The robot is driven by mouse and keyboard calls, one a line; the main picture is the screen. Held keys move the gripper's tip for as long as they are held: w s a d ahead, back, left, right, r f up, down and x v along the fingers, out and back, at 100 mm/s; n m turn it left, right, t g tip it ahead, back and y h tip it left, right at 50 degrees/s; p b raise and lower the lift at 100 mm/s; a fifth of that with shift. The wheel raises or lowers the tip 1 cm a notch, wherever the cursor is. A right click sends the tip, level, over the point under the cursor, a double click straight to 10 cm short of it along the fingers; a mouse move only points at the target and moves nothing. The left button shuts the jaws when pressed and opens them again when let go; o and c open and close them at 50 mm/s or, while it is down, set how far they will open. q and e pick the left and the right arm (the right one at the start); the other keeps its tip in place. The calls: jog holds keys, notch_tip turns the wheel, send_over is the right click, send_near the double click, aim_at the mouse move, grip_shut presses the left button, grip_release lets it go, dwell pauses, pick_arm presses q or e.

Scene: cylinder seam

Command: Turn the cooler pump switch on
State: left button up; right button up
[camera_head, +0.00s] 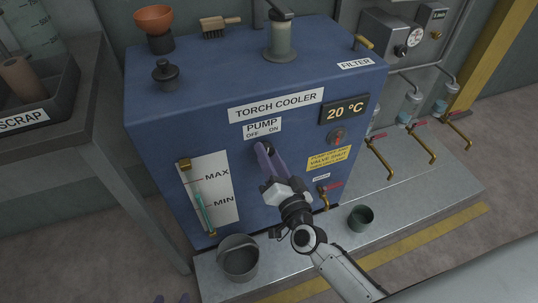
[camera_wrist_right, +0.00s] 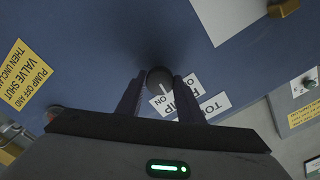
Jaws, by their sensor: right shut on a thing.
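The pump switch (camera_wrist_right: 159,78) is a dark round knob on the blue front of the torch cooler (camera_head: 160,130). It sits below the PUMP OFF/ON label (camera_head: 262,128). My right gripper (camera_head: 265,150) reaches up to it from below in the head view. In the wrist view its two dark fingers (camera_wrist_right: 157,88) are closed around the knob. The fingers hide the knob in the head view, and I cannot tell which way it points.
A lit display (camera_head: 345,109) reads 20 °C. A yellow warning label (camera_head: 329,158) and a red-handled valve (camera_head: 329,188) are right of the gripper. A level gauge (camera_head: 208,192) is left. A bucket (camera_head: 239,257) and a small cup (camera_head: 360,218) stand on the ledge below.

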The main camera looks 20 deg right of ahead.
jog(key=m, duration=0.5)
jog(key=shift+m, duration=0.3)
dwell(0.4)
jog(key=o, duration=1.1)
jog(key=shift+c, duration=0.2)
jog(key=shift+s, duration=0.1)
